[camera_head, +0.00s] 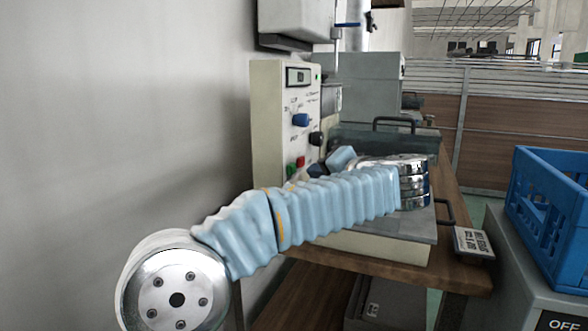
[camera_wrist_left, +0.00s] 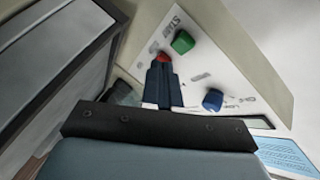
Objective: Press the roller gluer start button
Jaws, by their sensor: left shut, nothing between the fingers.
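The beige control panel (camera_head: 270,110) of the gluer stands against the wall in the head view. Its green button (camera_head: 291,170) sits beside a red button (camera_head: 300,161) low on the panel. In the left wrist view the green button (camera_wrist_left: 183,41) has START lettering near it. My left gripper (camera_head: 313,170) is shut and empty, close to the panel's lower part. In the left wrist view its dark fingertips (camera_wrist_left: 163,63) lie over part of the red button (camera_wrist_left: 165,56), with the green button just up and right. Contact cannot be told. My right gripper is not in view.
A blue knob (camera_head: 300,120) and a black knob (camera_head: 316,138) stick out above the buttons. The machine rests on a wooden table (camera_head: 448,200). A blue crate (camera_head: 545,205) stands at the right. The wall is close on the left.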

